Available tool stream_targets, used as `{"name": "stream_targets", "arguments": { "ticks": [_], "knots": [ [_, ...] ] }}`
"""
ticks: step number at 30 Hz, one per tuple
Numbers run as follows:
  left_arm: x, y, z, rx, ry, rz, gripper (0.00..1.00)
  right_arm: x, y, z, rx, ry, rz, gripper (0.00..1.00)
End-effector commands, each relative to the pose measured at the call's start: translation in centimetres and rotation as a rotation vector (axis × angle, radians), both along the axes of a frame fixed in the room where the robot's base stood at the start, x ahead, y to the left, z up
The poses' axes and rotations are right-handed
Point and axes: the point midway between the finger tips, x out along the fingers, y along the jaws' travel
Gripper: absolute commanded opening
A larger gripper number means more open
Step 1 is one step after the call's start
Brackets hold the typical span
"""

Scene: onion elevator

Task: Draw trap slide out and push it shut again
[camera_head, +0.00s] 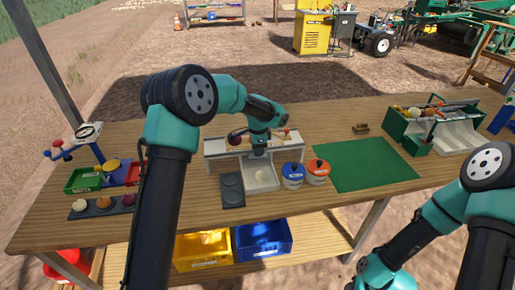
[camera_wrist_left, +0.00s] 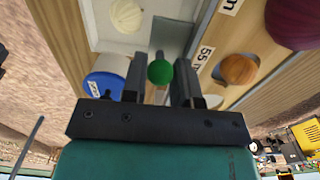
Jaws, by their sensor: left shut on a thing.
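The white onion elevator (camera_head: 215,148) stands at the middle of the table, with a white tray (camera_head: 262,186) at its front. A pale onion (camera_head: 260,174) lies in the tray; it also shows in the left wrist view (camera_wrist_left: 125,14). My left gripper (camera_head: 260,150) is at the elevator's front, above the tray. In the left wrist view its fingers (camera_wrist_left: 164,85) are shut on a round green knob (camera_wrist_left: 160,71). A grey plate (camera_wrist_left: 174,36) shows beyond the knob; how far the slide is out I cannot tell.
A blue-lidded jar (camera_head: 292,172) and an orange-lidded jar (camera_head: 317,169) stand close right of the tray. A dark plate (camera_head: 232,190) lies left of it. A green mat (camera_head: 364,164) is bare. A green box (camera_head: 416,139) stands at right.

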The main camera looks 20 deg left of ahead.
Motion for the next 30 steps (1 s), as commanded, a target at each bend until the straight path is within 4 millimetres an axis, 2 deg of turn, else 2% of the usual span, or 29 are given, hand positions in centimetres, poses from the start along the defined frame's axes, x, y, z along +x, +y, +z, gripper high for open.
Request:
{"name": "stream_targets", "arguments": {
  "ticks": [30],
  "knots": [
    [-4.3, -2.1, 0.1, 0.000, 0.000, -0.002, 0.01, 0.0, 0.0, 0.0, 0.000, 0.000, 0.000, 0.43]
  ]
}}
